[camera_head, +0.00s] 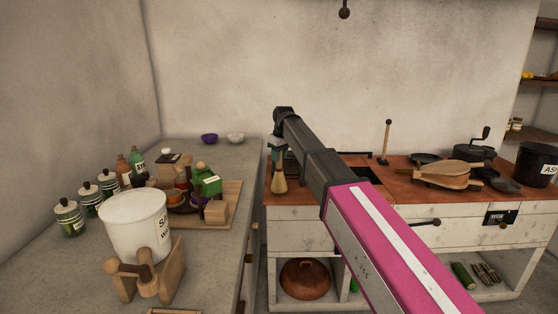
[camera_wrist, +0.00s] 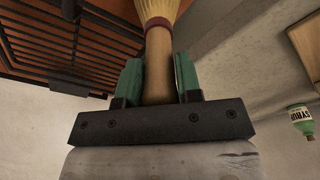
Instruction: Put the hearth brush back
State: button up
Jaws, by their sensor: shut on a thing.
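The hearth brush (camera_head: 279,183) hangs bristles-down from my gripper (camera_head: 278,155), in front of the left edge of the hearth counter's brown top (camera_head: 400,196). In the wrist view, the green fingers of my gripper (camera_wrist: 159,78) are shut on the wooden handle of the brush (camera_wrist: 157,55). The straw bristles show at the top edge of that view and are partly cut off. The upper end of the handle is hidden by my gripper in the head view.
A dark grate (camera_wrist: 65,40) is close by in the wrist view. Bellows (camera_head: 447,175), a dark pot (camera_head: 537,165) and an upright wooden-handled tool (camera_head: 386,140) are on the hearth top. The grey counter (camera_head: 232,165) at left holds a white bucket (camera_head: 136,225) and several jars.

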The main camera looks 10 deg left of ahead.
jog(key=shift+f, duration=0.75)
jog(key=o, duration=1.1)
jog(key=shift+f, duration=0.1)
jog(key=r, duration=0.4)
jog(key=d+r, duration=0.1)
jog(key=r, duration=0.3)
jog(key=s+r, duration=0.1)
jog(key=r, duration=0.3)
jog(key=shift+d+r, duration=0.1)
jog(key=shift+d, duration=0.2)
